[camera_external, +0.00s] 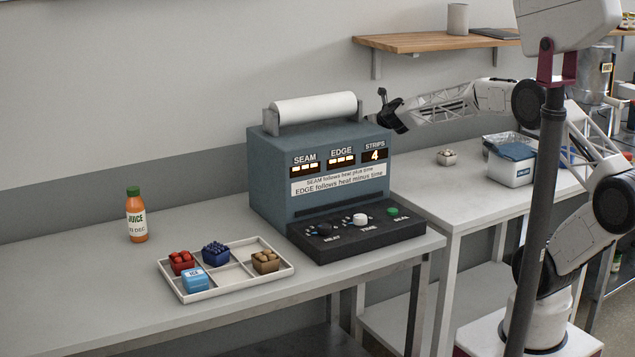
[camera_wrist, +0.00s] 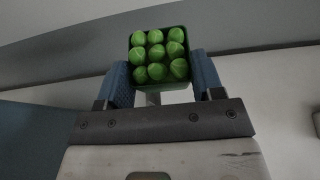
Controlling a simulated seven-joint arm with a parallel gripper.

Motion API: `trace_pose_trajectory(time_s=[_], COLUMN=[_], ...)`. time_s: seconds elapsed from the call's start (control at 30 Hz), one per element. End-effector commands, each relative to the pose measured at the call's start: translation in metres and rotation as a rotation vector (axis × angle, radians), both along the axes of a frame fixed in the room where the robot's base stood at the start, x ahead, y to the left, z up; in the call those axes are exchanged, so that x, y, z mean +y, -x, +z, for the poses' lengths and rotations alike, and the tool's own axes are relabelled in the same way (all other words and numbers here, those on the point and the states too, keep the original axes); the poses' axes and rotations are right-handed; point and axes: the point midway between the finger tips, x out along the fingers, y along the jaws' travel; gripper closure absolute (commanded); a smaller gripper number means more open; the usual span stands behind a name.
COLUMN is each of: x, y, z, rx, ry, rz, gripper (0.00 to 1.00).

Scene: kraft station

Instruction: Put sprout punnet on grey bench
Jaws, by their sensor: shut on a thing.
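The sprout punnet (camera_wrist: 158,56) is a small dark green tub filled with round green sprouts. In the wrist view it sits between the two blue fingers of my gripper (camera_wrist: 160,80), which is shut on it. In the external view my gripper (camera_external: 384,108) is raised beside the upper right of the sealing machine, clear of the bench tops; the punnet cannot be made out there. The long bench at left (camera_external: 70,290) has a light grey top and carries the machine and a tray. The bench at right (camera_external: 425,190) looks paler.
The blue-grey sealing machine (camera_external: 275,165) stands close by my gripper. A white divided tray (camera_external: 228,278) holds several small tubs. A juice bottle (camera_external: 136,215) stands left. The left bench's far left is clear.

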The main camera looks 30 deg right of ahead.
Motion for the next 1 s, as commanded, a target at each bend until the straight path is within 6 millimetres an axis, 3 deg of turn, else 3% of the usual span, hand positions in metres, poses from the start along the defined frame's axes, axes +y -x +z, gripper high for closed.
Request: trace_pose_trajectory(time_s=[0.63,0.87,1.0], x=[-0.007,-0.027,-0.053], y=[0.003,0.010,0.025], z=[-0.002,-0.007,-0.014], rx=[0.001,0.003,0.003], ry=[0.000,-0.001,0.000], rz=[-0.038,-0.137,-0.269], gripper=[0.62,0.62,0.62])
